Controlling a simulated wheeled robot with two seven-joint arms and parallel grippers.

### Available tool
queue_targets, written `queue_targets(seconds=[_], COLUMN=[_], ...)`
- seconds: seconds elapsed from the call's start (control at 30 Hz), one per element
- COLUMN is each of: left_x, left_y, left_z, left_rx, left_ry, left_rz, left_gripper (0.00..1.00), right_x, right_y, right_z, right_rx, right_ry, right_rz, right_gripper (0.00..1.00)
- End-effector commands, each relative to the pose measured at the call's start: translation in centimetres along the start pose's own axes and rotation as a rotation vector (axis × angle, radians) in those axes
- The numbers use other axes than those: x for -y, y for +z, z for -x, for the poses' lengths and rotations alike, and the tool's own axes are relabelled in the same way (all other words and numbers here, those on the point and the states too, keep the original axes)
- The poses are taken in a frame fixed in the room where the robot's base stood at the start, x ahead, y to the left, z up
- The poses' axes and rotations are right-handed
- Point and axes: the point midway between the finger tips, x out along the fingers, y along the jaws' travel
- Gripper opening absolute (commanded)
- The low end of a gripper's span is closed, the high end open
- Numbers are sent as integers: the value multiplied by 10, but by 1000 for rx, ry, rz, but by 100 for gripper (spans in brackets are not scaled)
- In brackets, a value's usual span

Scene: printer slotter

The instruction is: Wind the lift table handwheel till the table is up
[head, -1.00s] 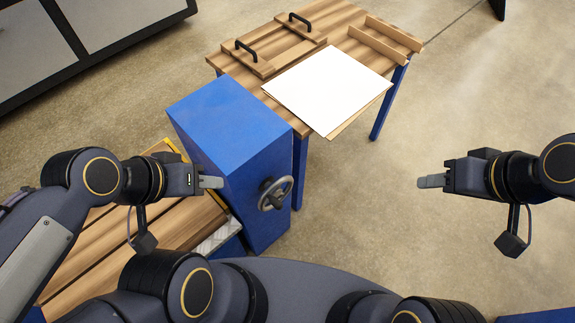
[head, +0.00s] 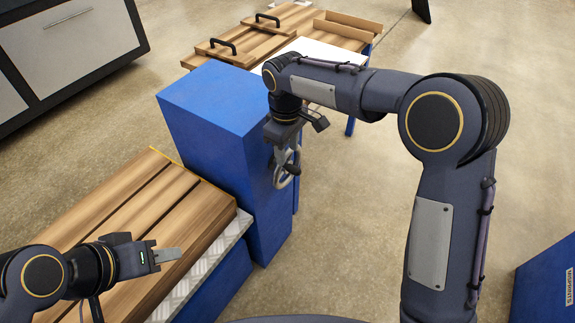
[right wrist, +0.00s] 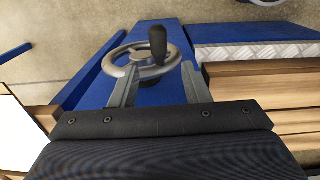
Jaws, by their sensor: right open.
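The grey handwheel (head: 289,166) is on the side of a blue cabinet (head: 235,150). In the right wrist view the handwheel (right wrist: 132,58) shows with a dark upright knob (right wrist: 158,46). My right gripper (right wrist: 157,84) is open at the wheel, its fingers to either side below the knob; I cannot tell if they touch the wheel. In the head view my right gripper (head: 285,152) partly hides the wheel. Beside the cabinet is the lift table's diamond-plate top (head: 212,255), with wooden planks (head: 165,205) on it. My left gripper (head: 178,255) is over the planks; its jaw gap is unclear.
A wooden-topped bench (head: 232,45) with black-handled boards and a white sheet (head: 318,48) stands behind the cabinet. A grey cabinet (head: 70,45) is at the upper left. A blue bin (head: 545,275) is at lower right. The floor between is clear.

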Motion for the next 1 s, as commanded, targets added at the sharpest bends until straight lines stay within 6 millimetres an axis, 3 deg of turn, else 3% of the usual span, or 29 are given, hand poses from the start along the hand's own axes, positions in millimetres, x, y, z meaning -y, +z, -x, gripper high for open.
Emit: queue_targets(seconds=[0.1, 0.3, 0.67, 1.0], left_x=[3, 6, 6, 6], left_y=[4, 6, 6, 6], left_z=[-7, -12, -12, -12], left_rx=[0, 0, 0, 0], left_ry=[0, 0, 0, 0], left_rz=[0, 0, 0, 0], left_gripper=[36, 36, 36, 36], right_x=[0, 0, 0, 0], right_y=[1, 1, 1, 0], right_z=[-24, -46, -51, -50], right_rx=[3, 1, -1, -1], right_ry=[-1, -1, -1, -1], right_rz=[0, -1, -2, -2], right_gripper=[42, 42, 42, 0])
